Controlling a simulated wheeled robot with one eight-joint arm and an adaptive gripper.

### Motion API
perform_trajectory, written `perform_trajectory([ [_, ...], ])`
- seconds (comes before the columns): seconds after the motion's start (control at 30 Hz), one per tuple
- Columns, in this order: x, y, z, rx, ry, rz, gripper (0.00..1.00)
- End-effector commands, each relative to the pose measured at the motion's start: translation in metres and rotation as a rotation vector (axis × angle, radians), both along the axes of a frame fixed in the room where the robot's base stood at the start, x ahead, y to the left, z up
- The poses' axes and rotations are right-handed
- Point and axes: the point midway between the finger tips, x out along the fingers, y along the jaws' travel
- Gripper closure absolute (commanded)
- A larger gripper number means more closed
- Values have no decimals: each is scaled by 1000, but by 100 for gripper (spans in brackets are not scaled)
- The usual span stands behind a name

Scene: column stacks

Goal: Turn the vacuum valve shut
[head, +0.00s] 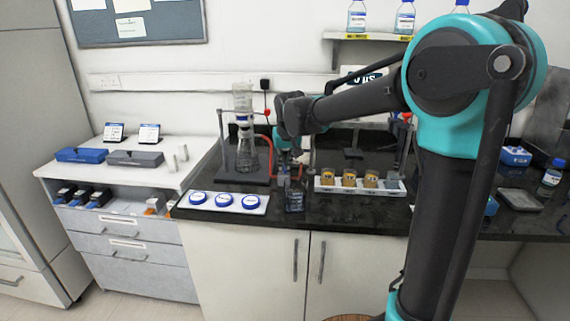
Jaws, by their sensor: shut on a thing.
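My gripper (291,172) points down over the black counter, just right of the glass filter flask. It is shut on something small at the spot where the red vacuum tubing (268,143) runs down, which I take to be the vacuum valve. The valve itself is mostly hidden by my fingers, and its angle cannot be made out. The glass filter flask (246,155) stands upright on a dark stand base (240,177), with a filter funnel (242,98) on top. A small dark bottle (294,201) stands just below my gripper at the counter's front.
A white tray (230,211) with blue-lidded dishes lies front left. A white rack (335,190) of amber jars stands close on the right. Several bottles stand on the wall shelf (380,38). My arm crosses the right of the view.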

Motion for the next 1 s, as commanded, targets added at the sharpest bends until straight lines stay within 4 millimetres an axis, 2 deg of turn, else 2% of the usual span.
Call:
perform_trajectory([
  [0.4,0,3,0,0,1,-253,100],
  [1.0,0,3,0,1,1,-318,100],
])
